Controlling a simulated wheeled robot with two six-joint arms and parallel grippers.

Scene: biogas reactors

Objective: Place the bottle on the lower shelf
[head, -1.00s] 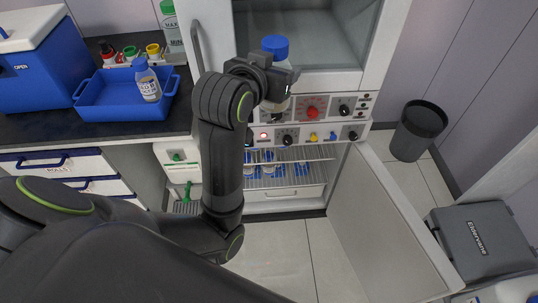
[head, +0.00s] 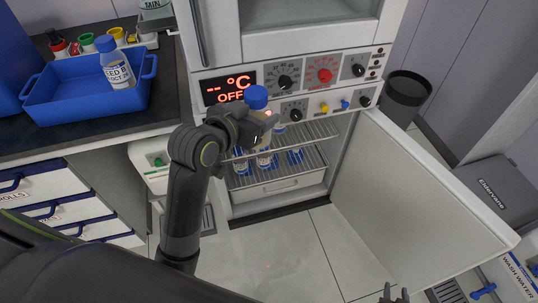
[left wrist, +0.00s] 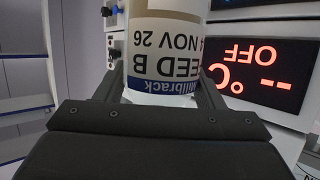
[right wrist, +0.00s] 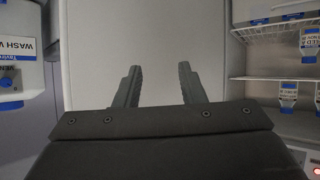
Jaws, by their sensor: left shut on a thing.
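My left gripper (head: 262,127) is shut on a bottle with a blue cap (head: 256,97), held upright before the open lower compartment of the white cabinet. The left wrist view shows its label (left wrist: 165,62), reading in part "EED B" and "NOV 26", between the fingers. The compartment has an upper wire shelf (head: 318,131) and a lower wire shelf (head: 312,160). Several blue-capped bottles (head: 295,156) are on the lower shelf, partly hidden by my arm and the upper shelf. My right gripper (right wrist: 158,85) is open and empty, facing the door; its fingertips show at the head view's bottom edge (head: 394,294).
The cabinet door (head: 420,190) stands open to the right. A control panel with a display (head: 228,87) reading OFF is above the compartment. A blue tray (head: 75,108) with another bottle (head: 114,65) sits on the left counter. A dark bin (head: 404,98) stands behind the door.

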